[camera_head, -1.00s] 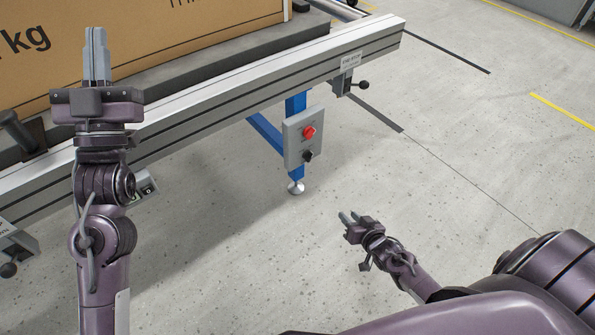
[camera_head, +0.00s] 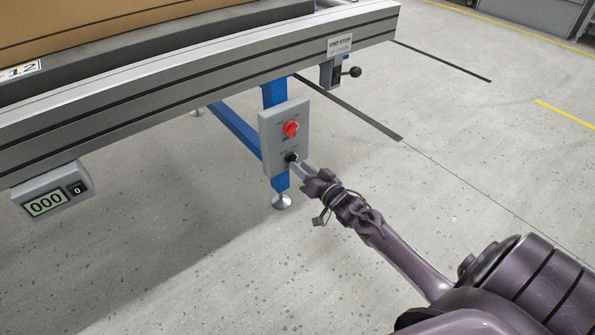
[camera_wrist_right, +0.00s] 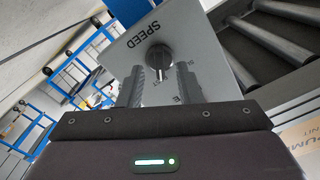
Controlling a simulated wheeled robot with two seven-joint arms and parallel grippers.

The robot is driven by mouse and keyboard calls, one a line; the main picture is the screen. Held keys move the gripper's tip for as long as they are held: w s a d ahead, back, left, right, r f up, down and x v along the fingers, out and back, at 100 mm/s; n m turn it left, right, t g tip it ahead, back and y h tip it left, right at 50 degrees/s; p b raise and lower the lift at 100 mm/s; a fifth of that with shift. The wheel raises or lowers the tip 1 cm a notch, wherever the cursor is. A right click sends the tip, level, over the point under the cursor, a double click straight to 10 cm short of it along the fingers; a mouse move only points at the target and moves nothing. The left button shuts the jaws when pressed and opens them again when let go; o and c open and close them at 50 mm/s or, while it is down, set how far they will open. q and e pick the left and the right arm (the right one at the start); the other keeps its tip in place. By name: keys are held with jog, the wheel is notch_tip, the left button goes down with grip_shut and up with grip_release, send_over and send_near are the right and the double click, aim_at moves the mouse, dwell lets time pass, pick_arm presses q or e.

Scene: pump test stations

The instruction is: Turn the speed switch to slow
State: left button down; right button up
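The speed switch (camera_wrist_right: 158,58) is a dark round knob with a light pointer mark on a grey plate. In the right wrist view the word SPEED is printed beside it; the other lettering is partly hidden by a finger. In the head view the black knob (camera_head: 291,157) sits below a red knob on the grey control box (camera_head: 271,140). My right gripper (camera_wrist_right: 163,75) is open, its two fingers apart on either side of the knob. I cannot tell whether they touch it. My left gripper is out of view.
The control box is on a blue leg (camera_head: 274,95) of the conveyor (camera_head: 200,92). The red knob (camera_head: 291,129) is just above the switch. An end stop with a black lever (camera_head: 350,72) hangs to the right. The floor is clear.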

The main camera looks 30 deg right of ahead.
aim_at(293, 159)
jog(key=shift+w+a+b, duration=0.1)
jog(key=shift+w+b, duration=0.25)
jog(key=shift+w, duration=0.8)
grip_shut()
